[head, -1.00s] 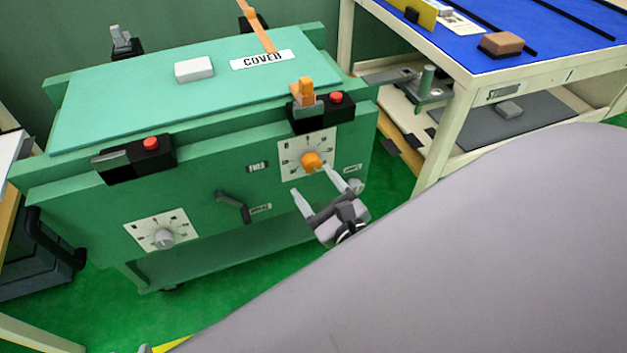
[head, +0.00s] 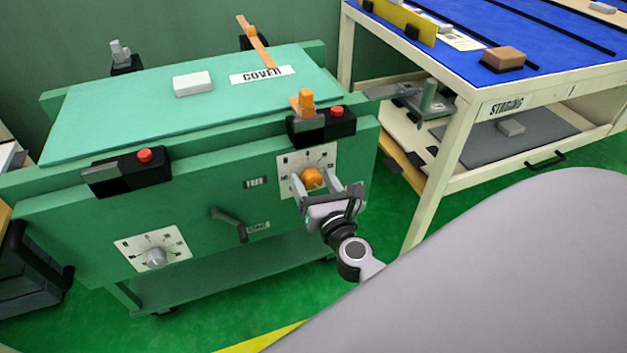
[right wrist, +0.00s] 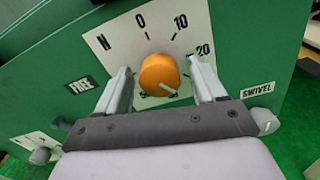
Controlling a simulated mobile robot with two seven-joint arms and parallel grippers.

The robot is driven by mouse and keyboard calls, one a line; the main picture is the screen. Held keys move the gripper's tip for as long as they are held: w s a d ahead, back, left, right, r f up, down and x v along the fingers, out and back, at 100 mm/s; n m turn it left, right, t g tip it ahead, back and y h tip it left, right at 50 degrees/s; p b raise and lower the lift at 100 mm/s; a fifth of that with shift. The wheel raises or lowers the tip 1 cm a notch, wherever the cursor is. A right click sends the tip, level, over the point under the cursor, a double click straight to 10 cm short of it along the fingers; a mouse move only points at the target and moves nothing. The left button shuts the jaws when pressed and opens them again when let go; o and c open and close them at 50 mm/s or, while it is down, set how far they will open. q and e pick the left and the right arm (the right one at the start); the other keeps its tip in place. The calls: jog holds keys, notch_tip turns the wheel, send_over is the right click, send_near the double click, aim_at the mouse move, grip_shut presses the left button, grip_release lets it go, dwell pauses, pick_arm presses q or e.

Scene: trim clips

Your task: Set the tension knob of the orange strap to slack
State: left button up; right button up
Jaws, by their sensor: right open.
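The orange tension knob (head: 313,178) sits on a white dial plate on the front of the green cart, below the orange strap's buckle (head: 306,102). In the right wrist view the orange knob (right wrist: 159,75) has a pale pointer mark at its lower right, and the dial (right wrist: 181,20) reads N, 0, 10, 20, with lower lettering partly hidden. My right gripper (head: 327,190) is open, with one finger on each side of the knob; there are gaps to the fingers in the wrist view (right wrist: 162,88). The orange strap (head: 257,43) lies at the cover's far edge. My left gripper is out of view.
A grey knob (head: 155,257) on a second dial is at the cart's left. A dark lever handle (head: 229,222) sticks out between the dials. A red button (head: 337,112) is above the orange knob. A staging table (head: 470,135) stands to the right.

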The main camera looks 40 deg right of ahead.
jog(key=shift+w, duration=0.15)
jog(key=c, duration=1.1)
jog(key=shift+o, duration=0.2)
